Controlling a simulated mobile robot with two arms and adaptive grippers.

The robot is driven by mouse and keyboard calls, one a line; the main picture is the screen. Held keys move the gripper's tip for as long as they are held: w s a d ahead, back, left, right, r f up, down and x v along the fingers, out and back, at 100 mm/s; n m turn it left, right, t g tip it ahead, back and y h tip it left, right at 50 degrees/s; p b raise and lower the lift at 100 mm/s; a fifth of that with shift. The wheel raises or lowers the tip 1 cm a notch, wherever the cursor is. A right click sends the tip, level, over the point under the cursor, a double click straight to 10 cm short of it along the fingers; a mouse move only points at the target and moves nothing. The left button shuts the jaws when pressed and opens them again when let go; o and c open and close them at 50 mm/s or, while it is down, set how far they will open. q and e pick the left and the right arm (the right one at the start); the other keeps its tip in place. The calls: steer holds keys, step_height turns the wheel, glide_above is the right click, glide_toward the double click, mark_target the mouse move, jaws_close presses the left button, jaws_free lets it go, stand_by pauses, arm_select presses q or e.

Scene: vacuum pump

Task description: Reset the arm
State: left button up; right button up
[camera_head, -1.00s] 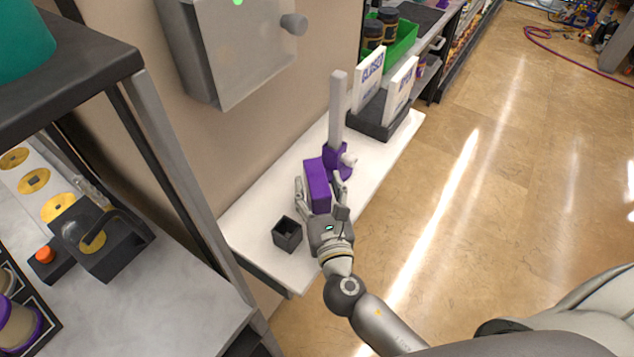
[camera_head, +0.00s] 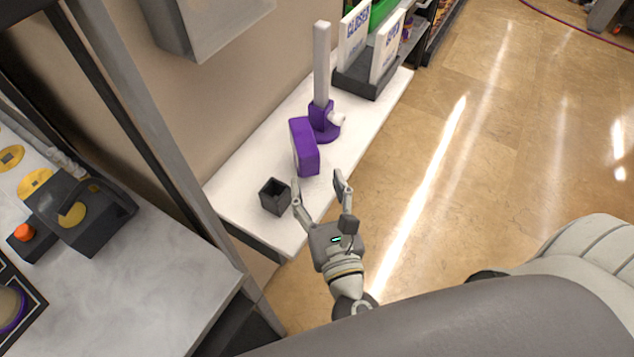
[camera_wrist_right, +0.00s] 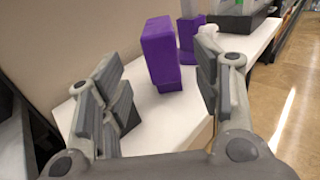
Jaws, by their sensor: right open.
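My right gripper (camera_head: 320,188) is open and empty over the near edge of the white shelf (camera_head: 240,198). Its two fingers are spread apart in the right wrist view (camera_wrist_right: 160,105). A purple block (camera_head: 304,147) stands upright on the shelf just ahead of the fingers, apart from them. It also shows between the fingers, farther off, in the right wrist view (camera_wrist_right: 160,55). Behind it stands a purple-based device (camera_head: 322,120) with a tall grey column. My left gripper is in neither view.
A small dark open box (camera_head: 274,197) stands on the shelf left of my right gripper. A dark holder (camera_head: 365,80) with white signs is at the shelf's far end. A grey counter (camera_head: 175,260) with equipment is at left. The tiled floor at right is clear.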

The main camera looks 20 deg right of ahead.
steer(key=s+d+f+m+g+h, duration=0.3)
steer(key=d+f+m+g, duration=0.65)
steer(key=m, duration=0.85)
steer(key=s+a+f+m+g+y, duration=0.1)
steer(key=s+f+m+g+y, duration=0.15)
steer(key=s+m, duration=0.35)
steer(key=s+a+f+m+g+y, duration=0.2)
steer(key=s+f+m+y, duration=0.1)
steer(key=m, duration=0.6)
step_height(320, 180, down, 25)
steer(key=s+g, duration=0.2)
steer(key=s+d+f, duration=0.3)
steer(key=s+f, duration=1.3)
steer(key=shift+s+d+n+g, duration=0.15)
steer(key=shift+s+n+g, duration=0.15)
steer(key=shift+n+g, duration=0.1)
